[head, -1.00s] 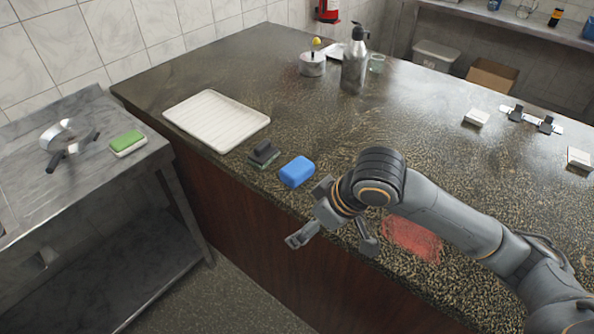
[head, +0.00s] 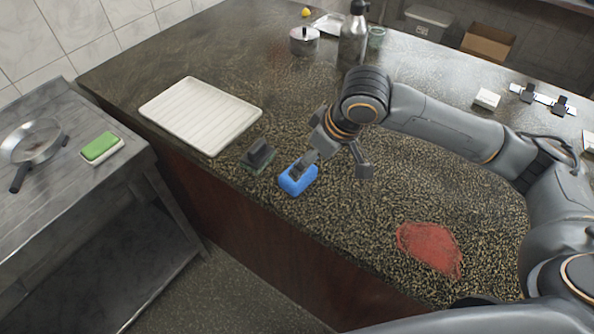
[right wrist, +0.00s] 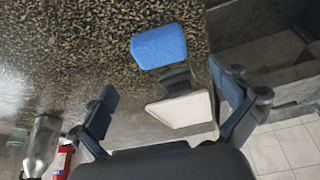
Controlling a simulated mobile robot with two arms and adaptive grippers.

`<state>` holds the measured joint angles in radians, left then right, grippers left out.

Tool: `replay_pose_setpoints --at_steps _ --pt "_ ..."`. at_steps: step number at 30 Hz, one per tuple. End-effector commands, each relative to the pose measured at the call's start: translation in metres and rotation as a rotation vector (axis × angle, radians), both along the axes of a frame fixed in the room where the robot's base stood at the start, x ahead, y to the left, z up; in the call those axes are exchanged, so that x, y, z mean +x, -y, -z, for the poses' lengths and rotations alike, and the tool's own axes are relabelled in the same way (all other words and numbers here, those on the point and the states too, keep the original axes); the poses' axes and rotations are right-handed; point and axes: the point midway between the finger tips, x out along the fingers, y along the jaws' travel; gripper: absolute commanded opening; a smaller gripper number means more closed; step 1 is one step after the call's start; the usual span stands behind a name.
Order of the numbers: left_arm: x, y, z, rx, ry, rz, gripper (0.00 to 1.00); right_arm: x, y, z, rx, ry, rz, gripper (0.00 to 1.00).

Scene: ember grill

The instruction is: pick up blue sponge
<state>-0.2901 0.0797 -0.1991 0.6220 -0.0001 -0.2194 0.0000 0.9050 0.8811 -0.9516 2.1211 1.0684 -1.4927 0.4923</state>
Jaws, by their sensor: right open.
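The blue sponge (head: 297,181) lies on the speckled counter near its front edge. In the right wrist view the blue sponge (right wrist: 158,46) is whole and unobstructed, ahead of and between the lines of my fingers. My right gripper (head: 336,165) is open and empty above the counter. In the head view one finger overlaps the sponge's upper part, and the other is to its right. The right gripper (right wrist: 168,88) also shows in the wrist view with its fingers wide apart. My left gripper is not in view.
A dark scrubber (head: 258,156) is close left of the sponge. A white ribbed tray (head: 200,115) lies farther left. A metal flask (head: 353,40) and a pot (head: 304,41) stand behind. A red patch (head: 430,249) marks the counter at right. A green sponge (head: 100,147) is on the side table.

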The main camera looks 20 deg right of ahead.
Motion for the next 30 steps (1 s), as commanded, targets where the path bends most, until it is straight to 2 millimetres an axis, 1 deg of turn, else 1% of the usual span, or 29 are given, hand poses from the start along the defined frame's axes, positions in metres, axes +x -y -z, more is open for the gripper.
replay_pose_setpoints --at_steps 1,3,6,8,11,13,15,17,19,22,27,30 --pt "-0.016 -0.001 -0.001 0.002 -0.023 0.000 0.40 0.003 -0.002 0.010 0.000 -0.006 0.001 1.00" --pt "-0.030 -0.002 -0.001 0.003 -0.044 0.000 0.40 0.007 -0.005 0.021 0.000 -0.002 0.001 1.00" --pt "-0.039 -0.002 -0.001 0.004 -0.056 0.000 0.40 0.012 -0.007 0.033 0.000 -0.001 0.002 1.00" --pt "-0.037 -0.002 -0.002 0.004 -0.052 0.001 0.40 0.013 -0.008 0.037 0.000 -0.001 0.001 1.00" --pt "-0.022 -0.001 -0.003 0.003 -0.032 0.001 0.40 0.015 -0.010 0.042 -0.001 0.001 -0.001 1.00" --pt "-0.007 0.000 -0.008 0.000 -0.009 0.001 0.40 0.018 -0.011 0.047 -0.001 -0.001 0.000 1.00" --pt "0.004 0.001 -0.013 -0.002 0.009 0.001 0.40 0.022 -0.014 0.055 -0.002 -0.002 0.000 1.00" --pt "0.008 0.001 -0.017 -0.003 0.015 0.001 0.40 0.027 -0.017 0.064 -0.001 -0.002 0.001 1.00" --pt "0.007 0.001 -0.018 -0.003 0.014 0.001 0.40 0.030 -0.018 0.074 -0.002 -0.001 0.001 1.00" --pt "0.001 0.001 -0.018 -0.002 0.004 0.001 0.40 0.033 -0.021 0.084 -0.001 -0.001 0.000 1.00" --pt "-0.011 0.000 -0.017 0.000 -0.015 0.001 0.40 0.034 -0.021 0.087 -0.001 0.002 -0.001 1.00" --pt "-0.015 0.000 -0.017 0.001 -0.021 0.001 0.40 0.034 -0.021 0.087 -0.001 0.002 -0.001 1.00"
